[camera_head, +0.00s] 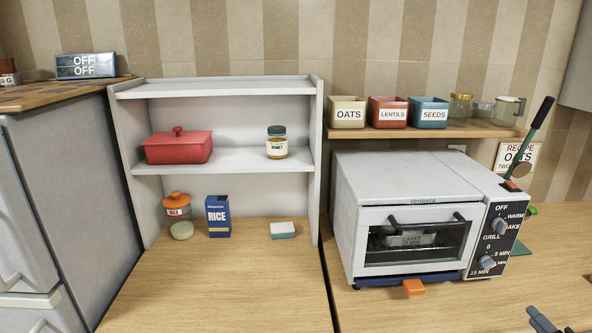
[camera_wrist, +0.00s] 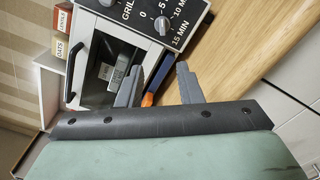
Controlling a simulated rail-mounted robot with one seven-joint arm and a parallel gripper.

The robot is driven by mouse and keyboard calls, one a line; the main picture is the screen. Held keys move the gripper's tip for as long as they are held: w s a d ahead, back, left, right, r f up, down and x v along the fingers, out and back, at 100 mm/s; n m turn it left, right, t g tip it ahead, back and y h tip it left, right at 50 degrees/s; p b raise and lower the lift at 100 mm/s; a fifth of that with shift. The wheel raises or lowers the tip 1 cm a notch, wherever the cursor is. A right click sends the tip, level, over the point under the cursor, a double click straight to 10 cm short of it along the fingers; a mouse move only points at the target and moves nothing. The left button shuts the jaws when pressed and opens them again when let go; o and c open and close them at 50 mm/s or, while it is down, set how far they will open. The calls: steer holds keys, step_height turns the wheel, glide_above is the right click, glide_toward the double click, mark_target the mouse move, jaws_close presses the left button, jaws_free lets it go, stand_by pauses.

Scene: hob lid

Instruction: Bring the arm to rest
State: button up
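My gripper (camera_wrist: 159,70) shows in the wrist view with its two grey fingers apart and nothing between them. It is open and empty. In the head view only the tips of my gripper (camera_head: 552,322) show, at the bottom right edge, over the wooden counter (camera_head: 430,307) and in front of the toaster oven (camera_head: 412,215). The rest of my arm is outside the head view. The oven also shows in the wrist view (camera_wrist: 110,60), beyond the fingers and apart from them.
A black-handled utensil (camera_head: 541,113) rises by the oven's right side. A white shelf unit (camera_head: 222,87) holds a red pot (camera_head: 178,148) and a honey jar (camera_head: 277,143). The counter at front left is clear.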

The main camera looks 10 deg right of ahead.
steer(key=w+a+r+n+g+y, duration=0.25)
steer(key=w+a+n+y, duration=0.55)
steer(key=a, duration=0.5)
steer(key=w+a+n+g+y, duration=0.15)
steer(key=a+n+g, duration=0.25)
steer(key=a+n, duration=0.45)
steer(key=w+a+n+g+y, duration=0.15)
steer(key=a+n+g, duration=0.3)
steer(key=a, duration=0.65)
steer(key=s+a+n+g+h, duration=0.3)
steer(key=s+a+n, duration=0.3)
steer(key=n, duration=0.8)
steer(key=s+a+n+g+h, duration=0.3)
steer(key=s+a+n+h, duration=0.2)
steer(key=n, duration=0.9)
steer(key=s+a, duration=0.2)
steer(key=a, duration=0.2)
steer(key=shift+f+n, duration=0.15)
steer(key=shift+n, duration=0.15)
steer(key=shift+w, duration=0.1)
